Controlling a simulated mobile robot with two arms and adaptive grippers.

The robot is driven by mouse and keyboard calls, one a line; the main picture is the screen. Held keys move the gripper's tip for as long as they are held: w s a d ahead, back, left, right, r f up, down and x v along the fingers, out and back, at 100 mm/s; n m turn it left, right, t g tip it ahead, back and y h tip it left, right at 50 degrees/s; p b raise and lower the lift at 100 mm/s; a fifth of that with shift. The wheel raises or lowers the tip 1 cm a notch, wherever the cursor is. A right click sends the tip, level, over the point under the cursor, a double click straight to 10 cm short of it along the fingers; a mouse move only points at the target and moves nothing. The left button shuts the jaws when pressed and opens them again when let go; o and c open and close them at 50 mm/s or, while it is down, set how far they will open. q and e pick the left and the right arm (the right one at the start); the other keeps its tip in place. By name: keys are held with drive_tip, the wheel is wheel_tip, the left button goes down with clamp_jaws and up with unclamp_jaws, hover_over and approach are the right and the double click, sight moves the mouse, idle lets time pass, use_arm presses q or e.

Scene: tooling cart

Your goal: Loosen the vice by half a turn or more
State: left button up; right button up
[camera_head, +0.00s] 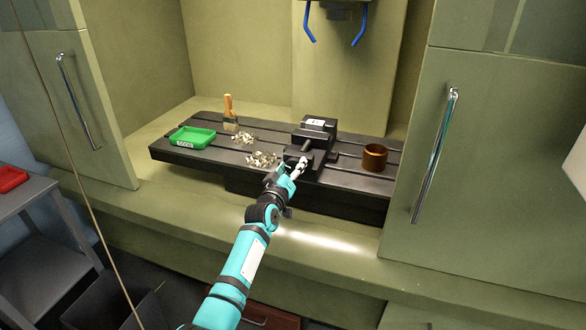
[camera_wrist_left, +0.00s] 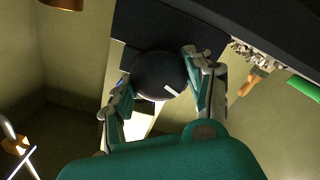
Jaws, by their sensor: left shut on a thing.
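The dark vice (camera_head: 318,127) stands on the slotted machine table, with its screw (camera_head: 307,146) pointing towards me. My left gripper (camera_head: 298,167) is at the near end of this screw. In the left wrist view a round dark knob (camera_wrist_left: 152,72) with a short white mark on its face sits between the two fingers of the left gripper (camera_wrist_left: 158,78). The fingers are shut on the knob, one on each side. In the head view the gripper hides the knob. My right gripper is in neither view.
On the black machine table (camera_head: 345,178) are a green tray (camera_head: 193,138), a brush (camera_head: 229,112), piles of metal chips (camera_head: 262,159) and a brown cup (camera_head: 375,157). Cabinet doors with handles flank the opening. A blue-pronged part (camera_head: 335,22) hangs above the vice.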

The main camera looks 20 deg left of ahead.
use_arm(q)
drive_tip(key=n, duration=0.6)
drive_tip(key=shift+f, duration=0.3)
drive_tip(key=n+p, duration=0.1)
drive_tip(key=n, duration=0.7)
drive_tip(key=n+p, duration=0.1)
drive_tip(key=n, duration=0.7)
drive_tip(key=shift+d+f+n, duration=0.15)
drive_tip(key=shift+n, duration=0.15)
drive_tip(key=o, duration=1.2)
